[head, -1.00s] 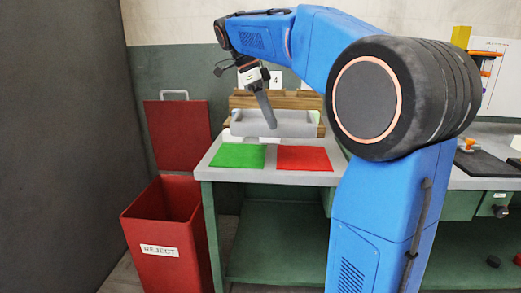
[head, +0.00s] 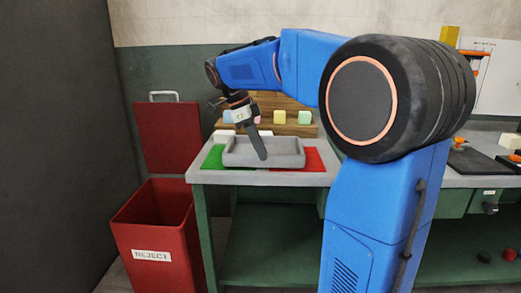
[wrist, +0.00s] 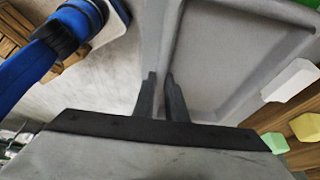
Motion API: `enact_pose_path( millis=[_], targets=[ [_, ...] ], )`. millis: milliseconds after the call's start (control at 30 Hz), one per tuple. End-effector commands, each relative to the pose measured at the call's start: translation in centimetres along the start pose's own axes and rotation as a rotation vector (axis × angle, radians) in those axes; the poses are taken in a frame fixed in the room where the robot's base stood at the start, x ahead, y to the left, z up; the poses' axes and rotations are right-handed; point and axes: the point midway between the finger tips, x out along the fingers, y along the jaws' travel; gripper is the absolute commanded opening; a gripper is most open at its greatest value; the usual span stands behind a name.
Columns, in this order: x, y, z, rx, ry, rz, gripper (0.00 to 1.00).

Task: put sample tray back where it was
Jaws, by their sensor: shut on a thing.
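The sample tray (head: 285,161) is a shallow grey rectangular tray with raised walls. In the head view it is over the green mat (head: 213,157) and the red mat (head: 315,160), hiding most of both; I cannot tell whether it touches them. My gripper (head: 264,157) reaches down to the tray's front side and is shut on its wall. In the wrist view, the two dark fingers of my gripper (wrist: 161,92) pinch the wall, and the tray (wrist: 222,55) extends to the upper right. The tray looks roughly level and empty.
Behind the tray, a wooden rack (head: 300,130) holds coloured foam blocks, including a yellow one (head: 279,117) and a green one (head: 305,117). A red reject bin (head: 172,235) stands left of the bench. Tools lie on the right counter (head: 480,162).

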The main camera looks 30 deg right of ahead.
Motion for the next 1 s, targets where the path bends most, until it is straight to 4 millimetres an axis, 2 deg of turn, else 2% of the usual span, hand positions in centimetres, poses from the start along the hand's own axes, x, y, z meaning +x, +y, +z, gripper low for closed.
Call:
enact_pose_path(
  millis=[500, 533, 600, 1000],
  targets=[
    [0.6, -0.02, 0.26, 0.0, 0.0, -0.001, 0.0],
    [0.57, -0.03, 0.25, 0.0, 0.0, -0.001, 0.19],
    [0.56, -0.03, 0.25, 0.0, 0.0, -0.001, 0.3],
    [-0.04, -0.03, 0.0, 0.001, -0.001, -0.002, 0.3]
  ],
)
